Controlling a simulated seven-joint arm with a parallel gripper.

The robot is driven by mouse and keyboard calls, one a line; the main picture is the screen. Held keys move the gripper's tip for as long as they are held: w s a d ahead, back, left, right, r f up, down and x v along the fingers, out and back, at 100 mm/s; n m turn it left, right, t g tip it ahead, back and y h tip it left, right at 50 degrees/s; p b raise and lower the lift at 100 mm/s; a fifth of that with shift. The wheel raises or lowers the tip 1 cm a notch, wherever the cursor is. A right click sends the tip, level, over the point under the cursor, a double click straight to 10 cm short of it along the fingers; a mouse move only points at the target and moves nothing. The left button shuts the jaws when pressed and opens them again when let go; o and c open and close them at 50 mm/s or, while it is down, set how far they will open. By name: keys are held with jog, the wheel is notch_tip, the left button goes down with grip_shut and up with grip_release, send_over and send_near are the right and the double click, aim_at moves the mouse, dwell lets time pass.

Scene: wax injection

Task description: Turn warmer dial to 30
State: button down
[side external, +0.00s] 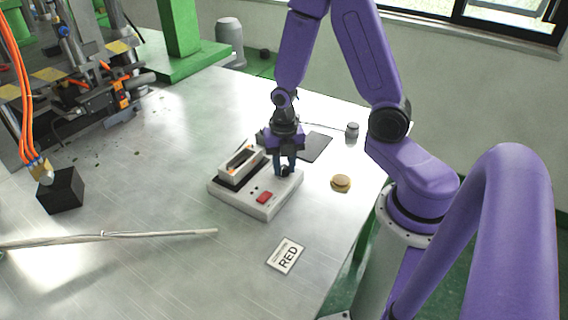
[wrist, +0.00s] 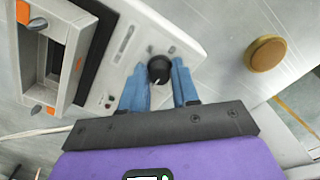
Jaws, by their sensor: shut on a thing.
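The warmer (side external: 257,204) is a white box on the metal table, with a raised open tray section (side external: 241,161) on its left and a red switch (side external: 264,197) on its front. Its dial (wrist: 159,69) is a black round knob with a pale pointer mark, seen in the wrist view; the number it points to is too small to read. My gripper (wrist: 160,80) points down over the warmer, its two blue fingers shut on the dial, one on each side. In the side view, my gripper (side external: 285,170) partly hides the dial.
A round tan disc (side external: 341,183) lies right of the warmer, and a card marked RED (side external: 286,256) lies in front. A dark flat pad (side external: 315,147) and a small grey jar (side external: 352,130) are behind. A black block (side external: 61,191) and a long rod (side external: 110,238) are at left.

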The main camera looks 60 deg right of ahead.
aim_at(284, 167)
dwell(0.4)
jog(key=c, duration=0.8)
grip_release()
jog(key=shift+c, duration=0.2)
jog(key=shift+r, duration=0.1)
notch_tip(284, 167, up, 17)
jog(key=shift+r, duration=0.15)
jog(key=s+a+f+m, duration=0.1)
jog(key=s+a+m, duration=0.3)
jog(key=s+m, duration=0.3)
jog(key=s+a+f+m, duration=0.1)
jog(key=s+a+m, duration=0.3)
jog(key=s+m, duration=0.3)
jog(key=s, duration=0.3)
jog(key=shift+a+f, duration=0.3)
jog(key=shift+f, duration=0.05)
